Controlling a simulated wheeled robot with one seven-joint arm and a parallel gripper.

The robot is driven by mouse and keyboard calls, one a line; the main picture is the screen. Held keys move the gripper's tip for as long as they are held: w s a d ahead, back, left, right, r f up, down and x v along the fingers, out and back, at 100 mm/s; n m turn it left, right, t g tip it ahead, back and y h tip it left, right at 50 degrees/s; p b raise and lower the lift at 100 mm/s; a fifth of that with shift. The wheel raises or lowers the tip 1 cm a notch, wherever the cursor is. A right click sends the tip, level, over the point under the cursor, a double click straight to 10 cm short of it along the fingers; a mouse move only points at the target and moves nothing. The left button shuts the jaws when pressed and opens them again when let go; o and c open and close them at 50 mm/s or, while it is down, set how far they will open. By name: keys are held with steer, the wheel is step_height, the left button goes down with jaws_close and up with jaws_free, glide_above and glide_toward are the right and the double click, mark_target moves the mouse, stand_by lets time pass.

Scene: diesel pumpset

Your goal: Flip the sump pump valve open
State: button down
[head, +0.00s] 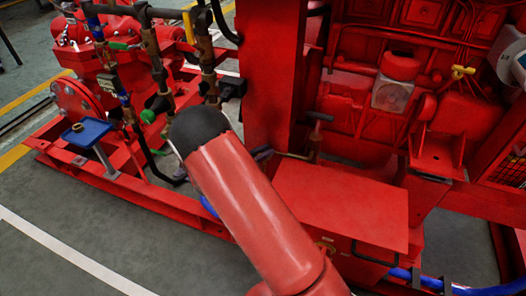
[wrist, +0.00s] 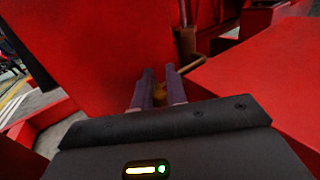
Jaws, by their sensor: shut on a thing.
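My gripper (wrist: 160,75) shows in the wrist view with its two dark fingers close together. They are shut on a small brass-coloured piece, the sump pump valve (wrist: 159,94), which is mostly hidden between the fingers. In the head view my arm hides most of the gripper; only a dark bit of it (head: 263,153) shows past the arm. The brass sump pump (head: 315,143) stands upright with a dark T-handle on top, and a thin pipe runs from it left towards my gripper. Its body also shows in the wrist view (wrist: 186,42), beyond the fingers. The valve's lever angle cannot be told.
A tall red panel (head: 268,75) stands right behind my gripper. A red box (head: 342,203) with a flat top lies close on the right. Pipes and the red pump (head: 75,103) are at the left. Grey floor (head: 130,230) is clear at the front left.

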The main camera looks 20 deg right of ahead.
steer(key=n+t+y, duration=0.2)
steer(key=t, duration=0.1)
steer(key=n+t, duration=0.1)
steer(key=shift+s+d+t+y, duration=0.3)
steer(key=shift+d+y, duration=0.1)
steer(key=c, duration=1.4)
jaws_free()
steer(key=b+v, duration=0.1)
steer(key=v, duration=0.6)
steer(key=shift+s+a, duration=0.25)
steer(key=shift+a, duration=0.05)
